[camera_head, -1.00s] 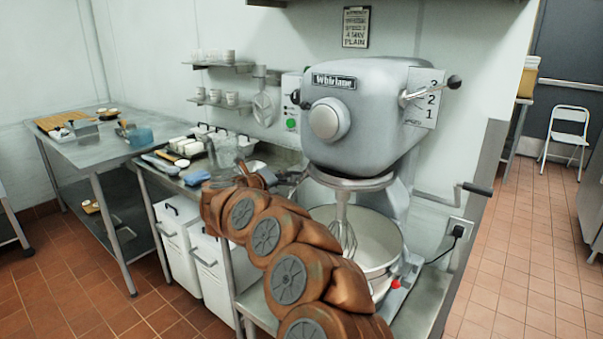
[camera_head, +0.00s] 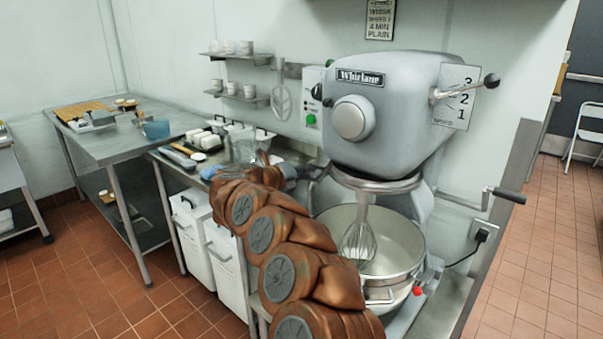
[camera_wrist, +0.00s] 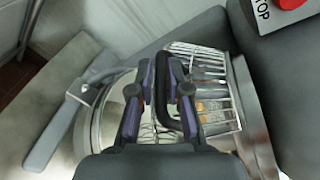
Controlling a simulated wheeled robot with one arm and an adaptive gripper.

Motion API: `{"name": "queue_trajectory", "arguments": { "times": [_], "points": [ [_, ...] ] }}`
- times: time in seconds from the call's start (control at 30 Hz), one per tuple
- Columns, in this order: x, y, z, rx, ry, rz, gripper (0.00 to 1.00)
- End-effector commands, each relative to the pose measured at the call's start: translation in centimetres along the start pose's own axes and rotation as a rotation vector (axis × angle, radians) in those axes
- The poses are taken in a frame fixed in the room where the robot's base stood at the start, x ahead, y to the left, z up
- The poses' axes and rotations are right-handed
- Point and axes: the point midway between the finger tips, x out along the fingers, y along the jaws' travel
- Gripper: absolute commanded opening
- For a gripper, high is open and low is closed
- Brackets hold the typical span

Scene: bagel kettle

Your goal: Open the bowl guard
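In the wrist view a wire bowl guard (camera_wrist: 222,112) stands at the right of centre, its bars over the mixer bowl. A black curved handle (camera_wrist: 162,112) lies between the two fingers of my gripper (camera_wrist: 164,80). The fingers are apart around the handle. Whether both press on it I cannot tell. In the head view the grey mixer (camera_head: 385,115) has a whisk (camera_head: 358,240) hanging in the steel bowl (camera_head: 405,250). My arm hides the near left of the bowl. The guard and my fingers cannot be made out there.
A red stop button (camera_wrist: 292,3) sits at the top right of the wrist view. A grey lever (camera_wrist: 55,130) is at the left. A crank (camera_head: 505,194) sticks out right of the bowl. A steel table (camera_head: 135,145) and white bins (camera_head: 225,255) stand at the left.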

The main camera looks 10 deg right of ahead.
Motion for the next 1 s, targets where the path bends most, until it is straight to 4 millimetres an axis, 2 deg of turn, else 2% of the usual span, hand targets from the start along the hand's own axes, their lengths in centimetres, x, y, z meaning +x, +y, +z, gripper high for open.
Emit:
{"name": "queue_trajectory", "arguments": {
  "times": [0.03,0.17,0.43,0.57,0.67,1.0],
  "points": [
    [0.0,0.0,0.0,0.000,0.000,-0.001,0.24],
    [-0.1,-0.1,0.1,0.001,-0.002,-0.001,0.36],
    [-0.2,0.0,0.2,0.001,-0.004,0.000,0.36],
    [-1.0,0.0,0.3,0.002,-0.005,0.002,0.36],
    [-2.3,0.0,0.3,0.002,-0.006,0.004,0.36],
    [-8.8,-0.1,0.2,0.002,-0.008,0.002,0.36]
  ]
}}
